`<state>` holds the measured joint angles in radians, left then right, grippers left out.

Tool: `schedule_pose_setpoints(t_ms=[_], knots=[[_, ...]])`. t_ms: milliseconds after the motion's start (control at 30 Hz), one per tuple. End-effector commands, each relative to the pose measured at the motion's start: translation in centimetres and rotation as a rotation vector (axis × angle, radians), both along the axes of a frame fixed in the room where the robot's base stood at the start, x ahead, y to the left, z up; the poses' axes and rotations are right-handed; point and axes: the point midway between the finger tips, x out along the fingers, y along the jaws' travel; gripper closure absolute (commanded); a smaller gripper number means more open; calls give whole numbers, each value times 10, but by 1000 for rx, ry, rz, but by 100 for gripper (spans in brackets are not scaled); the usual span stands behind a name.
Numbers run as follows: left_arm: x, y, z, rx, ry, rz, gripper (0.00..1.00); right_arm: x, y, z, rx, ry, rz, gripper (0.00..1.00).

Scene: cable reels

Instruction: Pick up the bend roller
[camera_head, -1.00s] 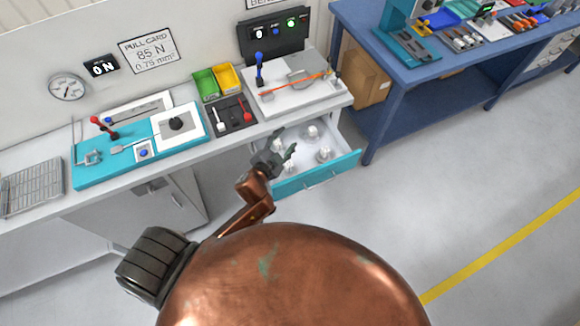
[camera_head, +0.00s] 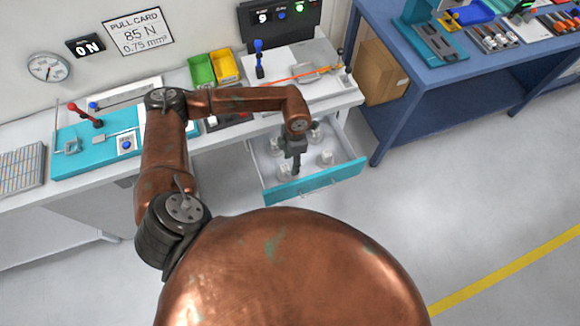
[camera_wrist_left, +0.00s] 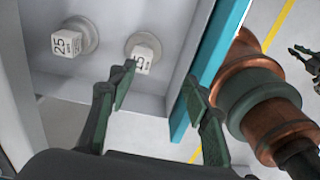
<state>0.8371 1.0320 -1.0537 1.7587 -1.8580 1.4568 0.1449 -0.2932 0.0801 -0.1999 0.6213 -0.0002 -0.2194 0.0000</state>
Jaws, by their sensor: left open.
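The open drawer (camera_head: 347,168) has a teal front and holds several small pale rollers. In the left wrist view, one roller (camera_wrist_left: 143,52) has a white block top with a partly hidden number, and another roller (camera_wrist_left: 72,40) is marked 25. Both stand upright on round bases. My left gripper (camera_head: 296,168) points down over the drawer among the rollers. In the left wrist view, its fingers (camera_wrist_left: 158,92) are apart and empty, with the partly hidden-number roller just beyond the left fingertip. Part of a dark gripper, apparently my right one (camera_wrist_left: 304,54), shows at the right edge.
The drawer's teal front wall (camera_wrist_left: 208,62) is close to my left gripper's right finger. The bench top (camera_head: 335,90) overhangs the drawer's back. A blue table (camera_head: 440,75) and a cardboard box (camera_head: 380,75) stand to the right. The floor in front is clear.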

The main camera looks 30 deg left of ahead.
Motion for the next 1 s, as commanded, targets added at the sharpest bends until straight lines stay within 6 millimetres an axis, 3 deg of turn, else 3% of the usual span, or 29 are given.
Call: schedule_pose_setpoints(t_ms=[33, 67, 200, 467, 667, 900, 1000], knots=[[7, 24, 0, 73, -4, 3, 55, -3, 0, -5, 0, 4, -1, 84], [7, 29, -3, 91, -2, 2, 55, -4, 0, -7, 0, 5, -1, 84], [5, 22, -17, 76, 5, -2, 55, -8, 0, -17, 0, 11, -1, 84], [2, 22, -40, 72, 7, -3, 55, -20, 0, -17, -1, 26, -5, 84], [2, 26, -56, 70, 8, -2, 55, -16, 0, -16, -1, 21, -3, 84], [1, 30, -90, 70, 8, -1, 55, -11, 0, -16, 0, 14, -2, 84], [1, 31, -94, 70, 6, -2, 55, -10, 0, -16, 0, 13, -2, 84]])
